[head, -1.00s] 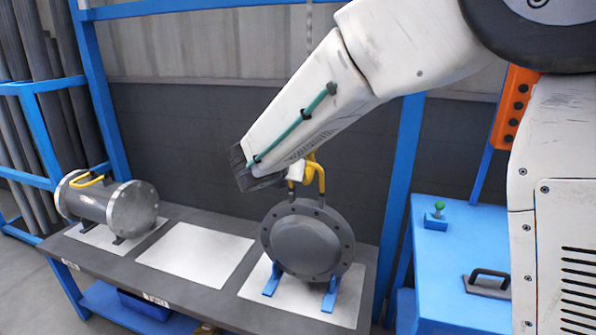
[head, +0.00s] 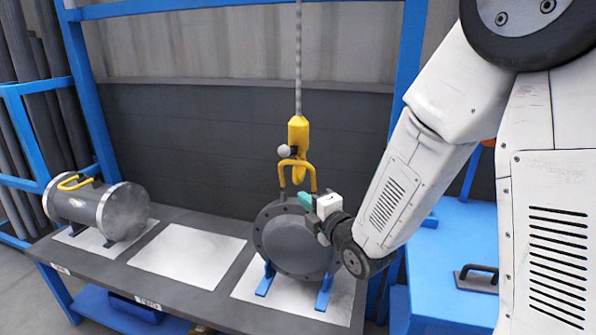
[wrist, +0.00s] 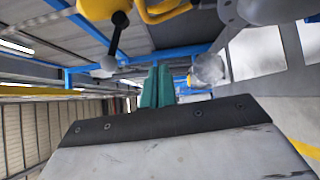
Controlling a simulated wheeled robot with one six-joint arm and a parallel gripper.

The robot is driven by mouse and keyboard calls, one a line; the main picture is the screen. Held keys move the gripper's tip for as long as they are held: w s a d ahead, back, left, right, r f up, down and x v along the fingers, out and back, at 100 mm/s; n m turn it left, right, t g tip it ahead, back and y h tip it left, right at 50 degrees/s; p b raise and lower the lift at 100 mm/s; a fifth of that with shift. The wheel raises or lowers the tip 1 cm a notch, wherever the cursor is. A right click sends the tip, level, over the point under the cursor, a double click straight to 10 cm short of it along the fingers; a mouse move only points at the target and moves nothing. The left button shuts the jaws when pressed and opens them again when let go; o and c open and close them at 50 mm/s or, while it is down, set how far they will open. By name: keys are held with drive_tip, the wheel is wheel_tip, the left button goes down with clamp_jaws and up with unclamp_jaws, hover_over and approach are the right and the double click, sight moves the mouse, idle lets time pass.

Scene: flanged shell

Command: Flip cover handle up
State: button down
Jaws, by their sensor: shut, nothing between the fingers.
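The round dark grey cover (head: 290,245) stands upright with bolt holes around its rim. A yellow handle (head: 312,180) stands up from its top on grey legs; part of it also shows at the top of the wrist view (wrist: 168,10). A yellow hook (head: 298,132) hangs at the handle; I cannot tell whether it is engaged. A lever with a grey ball (head: 284,151) sticks out left of the hook. My gripper (head: 305,201) is shut and empty, in front of the cover's upper right, just below the handle. Its teal fingers are together in the wrist view (wrist: 158,86). Contact cannot be told.
A chain (head: 298,60) holds the hook from above. Blue supports (head: 325,289) carry the cover on a white plate (head: 250,290). A metal cylinder (head: 95,210) with a yellow handle lies at left. The middle plate (head: 188,255) is bare. A blue frame post (head: 412,60) rises at right.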

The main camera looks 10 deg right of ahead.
drive_tip(key=d+r+t, duration=0.1)
drive_tip(key=d, duration=0.1)
approach(291, 164)
drive_tip(key=w+a, duration=0.1)
drive_tip(key=a, duration=0.3)
drive_tip(key=shift+m+h, duration=0.3)
drive_tip(key=shift+h, duration=0.1)
drive_tip(key=w, duration=0.1)
drive_tip(key=w+d, duration=0.1)
drive_tip(key=w, duration=0.1)
drive_tip(key=w+d, duration=0.1)
drive_tip(key=shift+w+r, duration=0.2)
drive_tip(key=shift+r, duration=0.15)
